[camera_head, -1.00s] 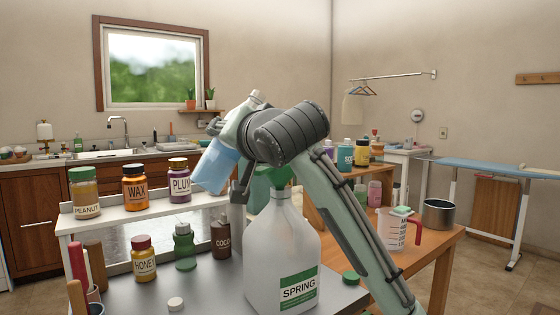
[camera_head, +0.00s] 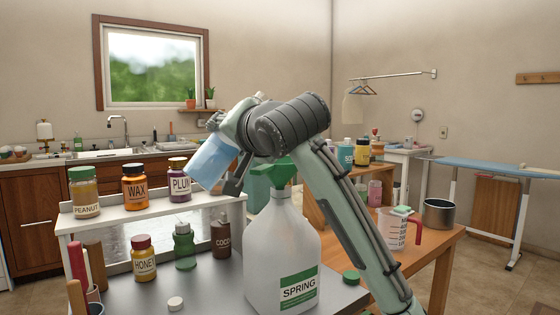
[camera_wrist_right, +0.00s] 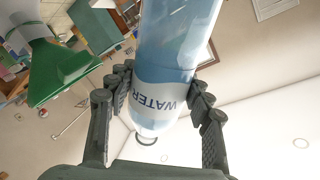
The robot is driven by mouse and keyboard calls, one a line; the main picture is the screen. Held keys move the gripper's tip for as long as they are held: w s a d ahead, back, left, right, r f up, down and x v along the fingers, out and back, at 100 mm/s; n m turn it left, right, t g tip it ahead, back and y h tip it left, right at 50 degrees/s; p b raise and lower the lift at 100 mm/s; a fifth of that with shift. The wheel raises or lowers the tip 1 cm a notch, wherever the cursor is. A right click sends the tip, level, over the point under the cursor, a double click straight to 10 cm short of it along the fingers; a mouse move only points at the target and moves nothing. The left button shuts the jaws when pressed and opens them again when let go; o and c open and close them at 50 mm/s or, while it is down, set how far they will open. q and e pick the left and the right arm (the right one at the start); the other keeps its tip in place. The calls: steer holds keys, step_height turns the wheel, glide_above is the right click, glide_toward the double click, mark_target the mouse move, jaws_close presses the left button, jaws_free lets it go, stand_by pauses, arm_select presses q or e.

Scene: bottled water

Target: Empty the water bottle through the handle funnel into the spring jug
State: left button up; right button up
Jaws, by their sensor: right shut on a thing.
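My right gripper (camera_wrist_right: 160,105) is shut on the water bottle (camera_wrist_right: 175,40), whose "WATER" label shows between the fingers in the wrist view. In the head view the bottle (camera_head: 212,163) is tilted, its blue end down to the left, above the shelf side and left of the funnel. The green handle funnel (camera_head: 286,170) stands at the mouth of the spring jug (camera_head: 280,250), partly behind my right arm; it also shows left of the bottle in the wrist view (camera_wrist_right: 60,68). The jug is upright and whitish. No flow of water shows. My left gripper is out of view.
Wax (camera_head: 135,187) and plum (camera_head: 179,184) jars stand on a raised shelf left of the jug. Honey (camera_head: 143,262), green (camera_head: 185,250) and cocoa (camera_head: 220,240) bottles stand below. A white cap (camera_head: 175,303) lies in front. A measuring jug (camera_head: 396,228) stands right.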

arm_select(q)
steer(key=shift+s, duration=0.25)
arm_select(e)
steer(key=shift+s+r, duration=0.1)
steer(key=shift+r, duration=0.1)
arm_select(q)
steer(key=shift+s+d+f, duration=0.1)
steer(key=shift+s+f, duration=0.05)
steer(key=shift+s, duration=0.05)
arm_select(e)
steer(key=shift+a+m, duration=0.1)
steer(key=shift+m, duration=0.2)
steer(key=shift+r, duration=0.15)
steer(key=shift+a, duration=0.1)
steer(key=shift+s+a+r+m, duration=0.1)
steer(key=shift+s+m, duration=0.05)
steer(key=shift+m, duration=0.35)
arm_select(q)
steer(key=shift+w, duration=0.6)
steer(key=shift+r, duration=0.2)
arm_select(e)
steer(key=shift+a+r, duration=0.1)
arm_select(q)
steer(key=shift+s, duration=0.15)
arm_select(e)
steer(key=shift+s, duration=0.1)
